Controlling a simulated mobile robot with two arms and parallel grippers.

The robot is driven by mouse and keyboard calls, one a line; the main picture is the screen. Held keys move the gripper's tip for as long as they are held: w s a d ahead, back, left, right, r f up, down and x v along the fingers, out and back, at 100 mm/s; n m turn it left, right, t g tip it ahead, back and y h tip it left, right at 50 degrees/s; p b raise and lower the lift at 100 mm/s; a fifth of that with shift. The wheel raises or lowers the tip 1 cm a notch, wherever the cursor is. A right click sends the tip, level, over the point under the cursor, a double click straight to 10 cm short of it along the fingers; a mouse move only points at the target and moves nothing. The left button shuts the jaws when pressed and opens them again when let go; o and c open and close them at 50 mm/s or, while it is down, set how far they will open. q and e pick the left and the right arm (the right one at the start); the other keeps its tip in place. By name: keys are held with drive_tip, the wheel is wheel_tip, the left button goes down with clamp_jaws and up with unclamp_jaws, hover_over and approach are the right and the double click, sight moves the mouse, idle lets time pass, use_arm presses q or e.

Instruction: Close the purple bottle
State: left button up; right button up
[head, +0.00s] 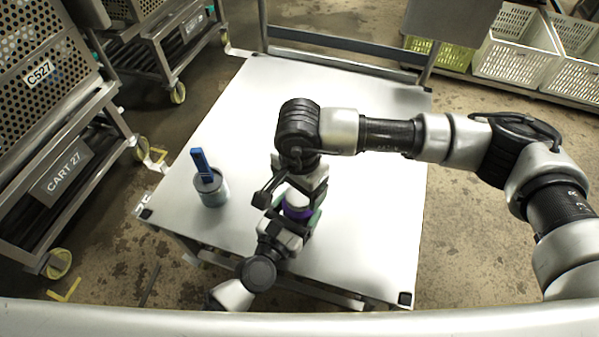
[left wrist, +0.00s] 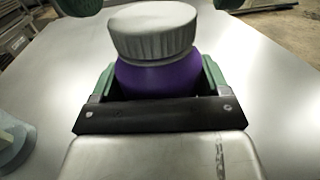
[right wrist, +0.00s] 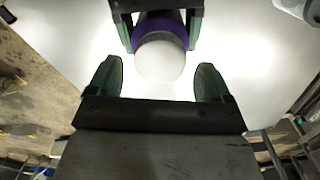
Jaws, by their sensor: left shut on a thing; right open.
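The purple bottle (head: 297,211) stands upright on the white table, partly hidden by my arms. In the left wrist view the bottle (left wrist: 158,79) has a ribbed white cap (left wrist: 152,30) sitting on its top; how tight it is cannot be told. My left gripper (left wrist: 158,85) is shut on the bottle's body, one green finger on each side. My right gripper (right wrist: 159,82) is open above the bottle. In the right wrist view the cap (right wrist: 160,62) lies just ahead of its fingers, not between them.
A grey jar (head: 213,190) with a blue object (head: 202,164) in it stands on the table (head: 365,235) to the left. Perforated carts (head: 60,150) flank the table's left side. White crates (head: 515,45) stand behind right. The table's right part is clear.

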drive_tip(key=shift+f, duration=0.9)
drive_tip(key=shift+c, duration=0.2)
drive_tip(key=c, duration=0.9)
drive_tip(key=o, duration=1.1)
wheel_tip(320, 180, up, 12)
use_arm(q)
drive_tip(key=o, duration=1.7)
